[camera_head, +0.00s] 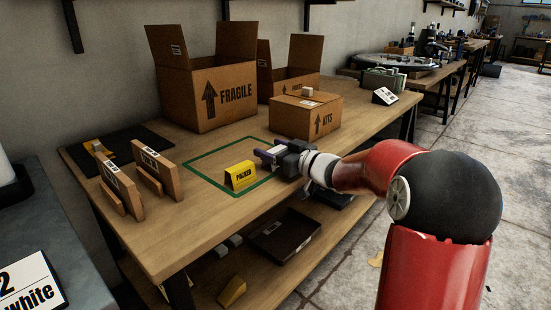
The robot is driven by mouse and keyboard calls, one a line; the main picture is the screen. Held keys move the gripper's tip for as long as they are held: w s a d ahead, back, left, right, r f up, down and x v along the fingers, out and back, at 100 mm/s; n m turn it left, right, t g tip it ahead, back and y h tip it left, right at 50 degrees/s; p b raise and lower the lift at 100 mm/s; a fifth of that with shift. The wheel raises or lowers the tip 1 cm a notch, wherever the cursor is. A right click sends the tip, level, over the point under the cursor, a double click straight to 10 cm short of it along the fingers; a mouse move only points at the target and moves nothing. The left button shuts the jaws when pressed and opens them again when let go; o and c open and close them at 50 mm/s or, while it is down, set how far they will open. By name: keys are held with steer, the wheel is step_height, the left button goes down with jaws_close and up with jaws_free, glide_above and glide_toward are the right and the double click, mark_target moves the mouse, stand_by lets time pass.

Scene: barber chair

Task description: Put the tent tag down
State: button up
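The yellow tent tag (240,176), lettered "PACKED", is upright at the front part of a green outlined rectangle (207,188) on the wooden table. It looks to rest on the tabletop. My gripper (263,156) is just right of and behind the tag, low over the table, with its fingers pointing left. The fingertips come close to the tag's upper right edge in the picture. I see no finger clearly on the tag. The gap between the fingers is too small to judge, so I cannot tell whether they are open or shut.
An open "FRAGILE" box (215,95), another open box (285,78) and a closed "KITS" box (305,117) stand behind. Two upright brown boards (157,170) stand at the left near a black mat (125,145). The rectangle's left part is bare.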

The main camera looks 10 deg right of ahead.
steer(key=c, duration=0.3)
steer(key=shift+c, duration=0.2)
